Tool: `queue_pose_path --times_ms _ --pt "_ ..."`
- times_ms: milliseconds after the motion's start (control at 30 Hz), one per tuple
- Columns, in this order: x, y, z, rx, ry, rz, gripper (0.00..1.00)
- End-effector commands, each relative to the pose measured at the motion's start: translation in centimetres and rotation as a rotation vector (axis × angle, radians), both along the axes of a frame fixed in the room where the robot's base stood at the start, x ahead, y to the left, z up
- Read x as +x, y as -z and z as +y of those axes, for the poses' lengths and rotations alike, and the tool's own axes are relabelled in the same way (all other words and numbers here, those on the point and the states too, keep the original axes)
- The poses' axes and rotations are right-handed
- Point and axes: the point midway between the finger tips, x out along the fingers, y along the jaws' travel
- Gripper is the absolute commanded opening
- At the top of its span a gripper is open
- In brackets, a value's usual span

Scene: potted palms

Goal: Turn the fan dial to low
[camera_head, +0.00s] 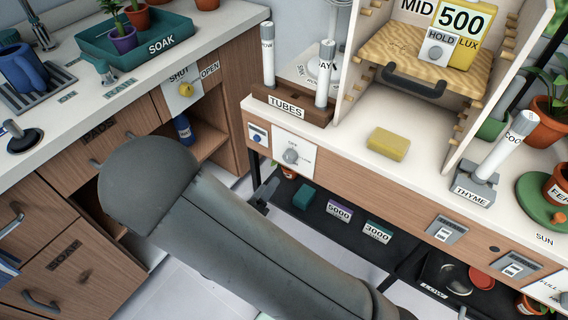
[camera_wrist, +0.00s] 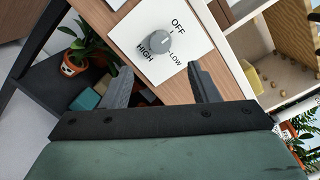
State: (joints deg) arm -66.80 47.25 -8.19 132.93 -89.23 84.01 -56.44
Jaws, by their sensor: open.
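The fan dial (camera_wrist: 160,42) is a round grey knob on a white plate (camera_wrist: 130,29) marked OFF, LOW and HIGH. Its small light mark seems to lie toward OFF, but it is too small to be sure. In the head view the dial (camera_head: 291,156) is on the wooden front of the bench, below the TUBES rack. My gripper (camera_wrist: 159,72) is open and empty. Its two fingers are spread on either side of the dial's line, with the dial beyond the tips and apart from them.
A dark lower shelf (camera_head: 312,218) holds small boxes, including a teal box (camera_head: 303,196). A potted plant (camera_wrist: 75,62) stands left of my fingers in the wrist view. The TUBES rack (camera_head: 287,108) and a yellow sponge (camera_head: 388,144) are on the bench top above.

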Motion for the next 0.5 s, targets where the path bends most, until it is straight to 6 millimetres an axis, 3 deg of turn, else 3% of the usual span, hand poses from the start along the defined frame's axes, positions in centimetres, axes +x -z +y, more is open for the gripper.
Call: queue_pose_path --times_ms 300,500 --pt "5.9 0.0 -3.5 0.001 0.006 -0.002 0.55" --pt "8.1 0.0 -4.7 0.001 0.004 -0.002 0.55"
